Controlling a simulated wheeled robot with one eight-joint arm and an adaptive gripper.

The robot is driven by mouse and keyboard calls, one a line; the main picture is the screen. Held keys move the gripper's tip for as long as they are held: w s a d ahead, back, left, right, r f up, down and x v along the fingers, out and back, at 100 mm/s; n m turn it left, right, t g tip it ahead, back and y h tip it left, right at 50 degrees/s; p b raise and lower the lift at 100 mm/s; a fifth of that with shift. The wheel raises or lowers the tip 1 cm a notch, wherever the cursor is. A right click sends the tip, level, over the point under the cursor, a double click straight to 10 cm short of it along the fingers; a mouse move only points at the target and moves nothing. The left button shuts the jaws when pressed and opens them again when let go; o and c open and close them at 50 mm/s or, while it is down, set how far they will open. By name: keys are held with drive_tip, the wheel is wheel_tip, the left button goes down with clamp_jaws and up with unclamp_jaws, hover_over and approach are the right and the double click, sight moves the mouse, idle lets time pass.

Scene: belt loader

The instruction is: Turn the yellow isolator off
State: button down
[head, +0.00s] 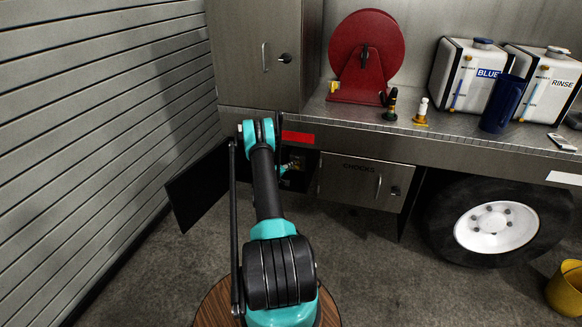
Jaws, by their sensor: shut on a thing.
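My arm reaches forward to the open low compartment under the steel counter. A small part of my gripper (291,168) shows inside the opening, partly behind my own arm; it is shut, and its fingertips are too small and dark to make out. The yellow isolator is not clearly visible; my arm and the shadow in the compartment hide that spot. The compartment's dark door (198,188) hangs open to the left.
A closed CHOCKS locker (362,182) is right of the opening, with a wheel (497,227) farther right. The counter (450,128) holds a red reel (367,55) and white tanks (468,75). A slatted wall (90,120) stands left. A yellow bucket (567,288) is at lower right.

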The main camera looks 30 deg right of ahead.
drive_tip(key=c, duration=1.5)
unclamp_jaws()
drive_tip(key=shift+c, duration=0.2)
